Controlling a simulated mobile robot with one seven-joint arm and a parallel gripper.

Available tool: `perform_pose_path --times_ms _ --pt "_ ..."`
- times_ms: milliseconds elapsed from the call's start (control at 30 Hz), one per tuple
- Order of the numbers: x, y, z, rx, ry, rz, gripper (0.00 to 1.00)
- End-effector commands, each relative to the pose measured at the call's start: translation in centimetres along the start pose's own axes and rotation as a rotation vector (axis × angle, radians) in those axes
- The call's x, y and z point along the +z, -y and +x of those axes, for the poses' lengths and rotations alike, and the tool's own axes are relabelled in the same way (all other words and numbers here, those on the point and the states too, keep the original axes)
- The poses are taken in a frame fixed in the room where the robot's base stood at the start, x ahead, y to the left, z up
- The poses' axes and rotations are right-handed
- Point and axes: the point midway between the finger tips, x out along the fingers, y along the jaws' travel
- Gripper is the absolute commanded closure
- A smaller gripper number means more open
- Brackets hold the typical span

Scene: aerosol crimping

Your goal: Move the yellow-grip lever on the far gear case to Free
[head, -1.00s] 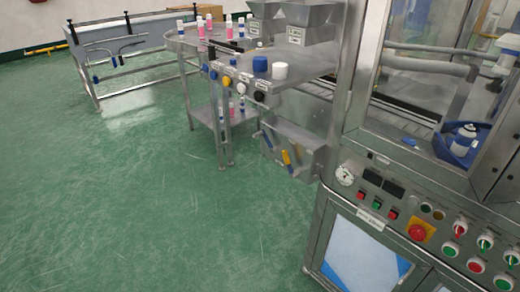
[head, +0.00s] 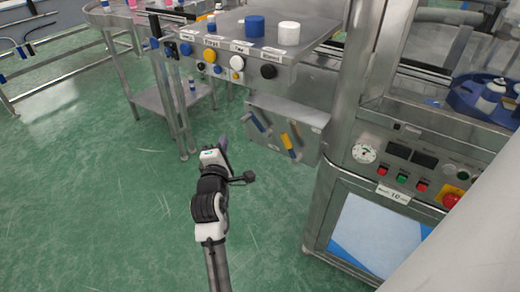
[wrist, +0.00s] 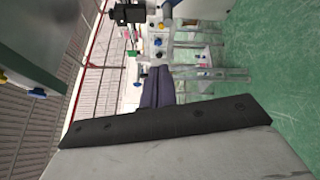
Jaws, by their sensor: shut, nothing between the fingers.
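The yellow-grip lever (head: 288,146) is on the front of a steel gear case (head: 310,150) below the steel worktop in the head view. Its grip slants, and its position label cannot be read. A blue-grip lever (head: 257,123) is on the same case, to its left. My gripper (head: 224,146) shows in the head view left of the case, apart from both levers. Its dark fingers (wrist: 158,88) are shut and empty in the wrist view. The levers cannot be made out in the wrist view.
The steel worktop (head: 325,38) carries a blue cap (head: 254,25) and a white cap (head: 289,33), with a row of knobs on its front edge. A control cabinet (head: 340,190) with a gauge and buttons stands at right. Green floor (head: 100,200) is open at left.

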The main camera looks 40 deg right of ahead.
Motion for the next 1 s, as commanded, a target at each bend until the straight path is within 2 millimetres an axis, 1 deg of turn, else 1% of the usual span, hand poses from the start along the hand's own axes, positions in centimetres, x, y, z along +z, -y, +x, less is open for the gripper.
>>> perform_pose_path --times_ms 33,100,200,233,367,467,700,867,900,1000 --pt "2.7 3.2 0.4 -0.070 0.054 -0.063 1.00" --pt "5.4 6.2 0.4 -0.145 0.104 -0.135 1.00" --pt "7.7 8.6 0.3 -0.212 0.141 -0.195 1.00" --pt "8.1 9.0 0.3 -0.223 0.148 -0.207 1.00" --pt "8.8 9.7 1.1 -0.241 0.157 -0.223 1.00" --pt "9.1 9.9 2.6 -0.238 0.157 -0.222 1.00" --pt "9.9 10.9 7.4 -0.237 0.155 -0.220 1.00" --pt "10.3 11.5 10.2 -0.236 0.154 -0.219 1.00" --pt "11.3 11.0 9.5 -0.236 0.158 -0.220 1.00" --pt "12.4 10.6 8.8 -0.236 0.156 -0.218 1.00"
